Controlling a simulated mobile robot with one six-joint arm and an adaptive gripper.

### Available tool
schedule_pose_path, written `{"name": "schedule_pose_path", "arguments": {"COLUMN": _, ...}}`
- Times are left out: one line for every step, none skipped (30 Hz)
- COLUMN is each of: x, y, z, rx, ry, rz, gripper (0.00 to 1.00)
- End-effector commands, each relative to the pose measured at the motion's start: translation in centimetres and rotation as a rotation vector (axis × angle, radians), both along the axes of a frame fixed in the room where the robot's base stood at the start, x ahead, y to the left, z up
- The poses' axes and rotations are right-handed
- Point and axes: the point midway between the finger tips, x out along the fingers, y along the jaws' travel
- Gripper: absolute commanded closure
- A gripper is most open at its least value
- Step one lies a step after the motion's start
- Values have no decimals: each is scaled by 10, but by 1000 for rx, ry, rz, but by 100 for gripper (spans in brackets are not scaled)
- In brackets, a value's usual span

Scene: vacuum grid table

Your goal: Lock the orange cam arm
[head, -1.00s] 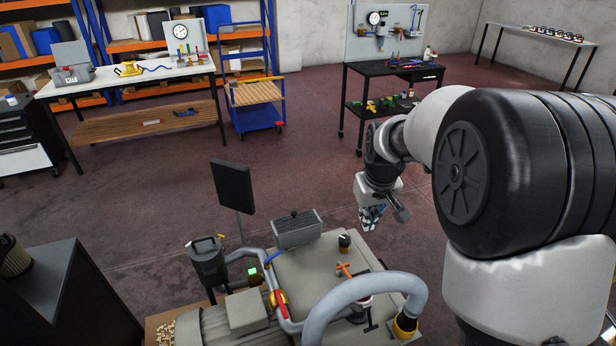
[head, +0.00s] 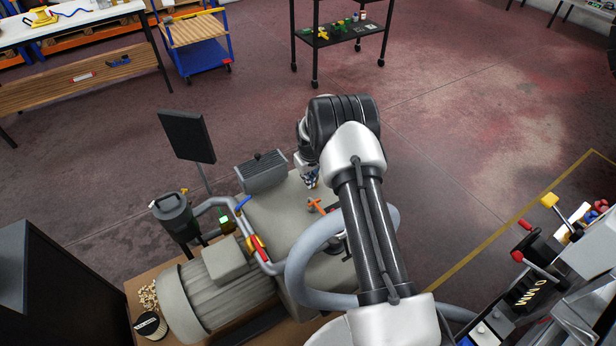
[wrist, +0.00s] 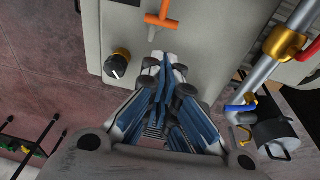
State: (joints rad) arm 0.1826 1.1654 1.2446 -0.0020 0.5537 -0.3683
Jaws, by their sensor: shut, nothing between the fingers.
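Height between fingertips and cam arm cannot be told.
A black knob with a brass collar (wrist: 117,63) stands left of my fingers. A thick grey hose (head: 300,262) curves beside the cam arm. A red-handled valve (head: 258,250) and pipe lie to the left. A grey finned box (head: 261,172) sits at the table's far edge.

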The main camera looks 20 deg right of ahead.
Motion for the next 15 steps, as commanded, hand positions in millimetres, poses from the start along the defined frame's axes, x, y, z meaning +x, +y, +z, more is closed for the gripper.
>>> {"name": "schedule_pose_path", "arguments": {"x": 2, "y": 0, "z": -16, "rx": 1, "ry": 2, "rz": 0, "gripper": 100}}
{"name": "schedule_pose_path", "arguments": {"x": 2, "y": 0, "z": -23, "rx": 0, "ry": 3, "rz": 0, "gripper": 100}}
{"name": "schedule_pose_path", "arguments": {"x": 4, "y": -1, "z": -31, "rx": 1, "ry": 2, "rz": 0, "gripper": 100}}
{"name": "schedule_pose_path", "arguments": {"x": 5, "y": -1, "z": -38, "rx": 1, "ry": 2, "rz": 0, "gripper": 100}}
{"name": "schedule_pose_path", "arguments": {"x": 6, "y": -1, "z": -43, "rx": 1, "ry": 2, "rz": 0, "gripper": 100}}
{"name": "schedule_pose_path", "arguments": {"x": 7, "y": -1, "z": -51, "rx": 1, "ry": 2, "rz": 0, "gripper": 100}}
{"name": "schedule_pose_path", "arguments": {"x": 9, "y": -1, "z": -56, "rx": 1, "ry": 2, "rz": 0, "gripper": 100}}
{"name": "schedule_pose_path", "arguments": {"x": 6, "y": -4, "z": -60, "rx": 1, "ry": 3, "rz": -1, "gripper": 100}}
{"name": "schedule_pose_path", "arguments": {"x": 4, "y": -5, "z": -66, "rx": 1, "ry": 3, "rz": -2, "gripper": 100}}
{"name": "schedule_pose_path", "arguments": {"x": 3, "y": -6, "z": -69, "rx": 1, "ry": 2, "rz": -1, "gripper": 100}}
{"name": "schedule_pose_path", "arguments": {"x": 2, "y": -7, "z": -73, "rx": 0, "ry": 2, "rz": -1, "gripper": 100}}
{"name": "schedule_pose_path", "arguments": {"x": 1, "y": -8, "z": -76, "rx": 0, "ry": 1, "rz": -1, "gripper": 100}}
{"name": "schedule_pose_path", "arguments": {"x": 1, "y": -9, "z": -79, "rx": 0, "ry": 1, "rz": 0, "gripper": 100}}
{"name": "schedule_pose_path", "arguments": {"x": 0, "y": -10, "z": -81, "rx": 0, "ry": 1, "rz": 0, "gripper": 100}}
{"name": "schedule_pose_path", "arguments": {"x": -1, "y": -10, "z": -83, "rx": 0, "ry": 1, "rz": 0, "gripper": 100}}
